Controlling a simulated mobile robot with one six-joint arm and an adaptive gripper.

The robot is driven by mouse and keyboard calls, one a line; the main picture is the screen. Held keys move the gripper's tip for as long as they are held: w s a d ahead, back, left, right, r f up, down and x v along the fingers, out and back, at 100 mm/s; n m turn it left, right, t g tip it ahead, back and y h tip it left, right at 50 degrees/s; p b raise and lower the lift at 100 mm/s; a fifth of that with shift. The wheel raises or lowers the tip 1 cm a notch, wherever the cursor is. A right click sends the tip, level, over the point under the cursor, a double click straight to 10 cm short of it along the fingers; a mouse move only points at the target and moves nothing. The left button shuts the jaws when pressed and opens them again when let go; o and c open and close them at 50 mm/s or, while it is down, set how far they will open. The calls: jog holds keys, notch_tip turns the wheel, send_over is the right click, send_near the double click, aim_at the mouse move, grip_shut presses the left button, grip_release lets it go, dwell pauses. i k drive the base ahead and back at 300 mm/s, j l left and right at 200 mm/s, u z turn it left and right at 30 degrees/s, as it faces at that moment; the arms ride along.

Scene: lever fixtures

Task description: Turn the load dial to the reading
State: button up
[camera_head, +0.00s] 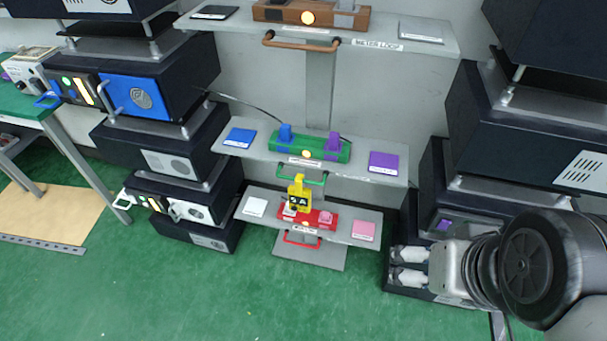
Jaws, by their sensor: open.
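A yellow tag marked "5 A" (299,194) stands upright at the red block (318,217) on the lowest shelf of the rack. My gripper (407,266) is at the right, with its two pale fingers apart and pointing left. It looks empty and appears clear of the rack. No dial is clearly marked as the load dial. A white box (30,72) with small dark knobs sits on the green bench at far left, too small to read.
A rack labelled "METER LOOP" has a top shelf (433,49) with a brown block (290,15) and a middle shelf with a green block (312,147). Stacked dark units stand left (190,75) and right (545,125). The green floor (230,300) in front is clear.

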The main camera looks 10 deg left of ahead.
aim_at(20, 85)
jog(key=u, duration=0.8)
